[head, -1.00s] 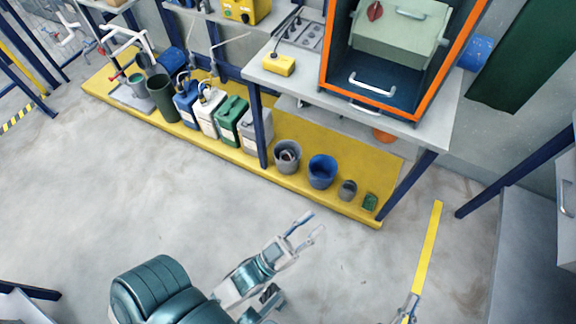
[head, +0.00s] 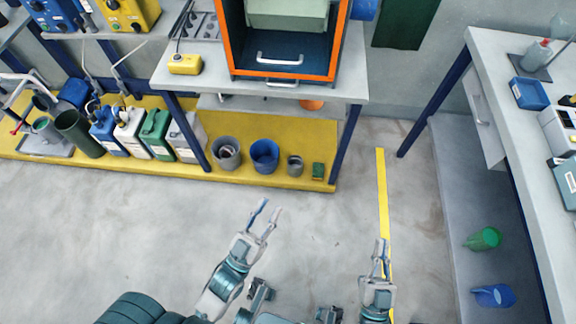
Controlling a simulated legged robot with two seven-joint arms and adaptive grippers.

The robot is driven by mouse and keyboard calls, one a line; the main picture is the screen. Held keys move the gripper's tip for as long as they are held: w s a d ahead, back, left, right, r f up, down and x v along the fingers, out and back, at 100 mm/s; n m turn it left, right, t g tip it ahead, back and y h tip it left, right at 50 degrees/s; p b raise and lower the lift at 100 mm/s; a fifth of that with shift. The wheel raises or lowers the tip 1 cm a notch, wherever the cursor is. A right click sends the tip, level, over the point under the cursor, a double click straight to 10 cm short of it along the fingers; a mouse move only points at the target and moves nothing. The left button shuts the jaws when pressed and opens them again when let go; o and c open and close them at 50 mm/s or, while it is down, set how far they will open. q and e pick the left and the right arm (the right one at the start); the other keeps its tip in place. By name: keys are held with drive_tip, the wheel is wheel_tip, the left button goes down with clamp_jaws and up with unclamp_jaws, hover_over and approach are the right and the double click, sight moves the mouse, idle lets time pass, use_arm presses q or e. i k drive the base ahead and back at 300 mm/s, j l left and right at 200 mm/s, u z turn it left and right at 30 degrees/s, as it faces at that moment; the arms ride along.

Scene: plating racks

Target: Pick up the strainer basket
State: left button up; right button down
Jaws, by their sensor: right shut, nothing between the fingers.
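I cannot tell for sure which vessel is the strainer basket. A small grey basket-like pot (head: 295,166) stands on the yellow platform, right of a blue bucket (head: 264,156). A larger grey bucket (head: 226,153) with something inside stands left of the blue one. My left gripper (head: 266,209) is open and empty above the bare floor, in front of the platform and apart from these vessels. My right gripper (head: 381,245) is shut and empty, over the floor by the yellow line at lower right.
The yellow platform (head: 190,184) has a raised front edge, with jugs along its left part. A bench (head: 345,80) with an orange-framed cabinet (head: 335,50) overhangs it on blue legs. A grey table (head: 500,80) stands at right. The floor (head: 130,220) between is clear.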

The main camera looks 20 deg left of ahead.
sight(294, 162)
drive_tip(key=u, duration=2.4)
drive_tip(key=z, duration=1.9)
drive_tip(key=i+j+u, duration=0.15)
drive_tip(key=i, duration=0.25)
drive_tip(key=i+j+u, duration=0.1)
drive_tip(key=i+j, duration=0.25)
drive_tip(key=i+j+u, duration=0.15)
drive_tip(key=i, duration=0.35)
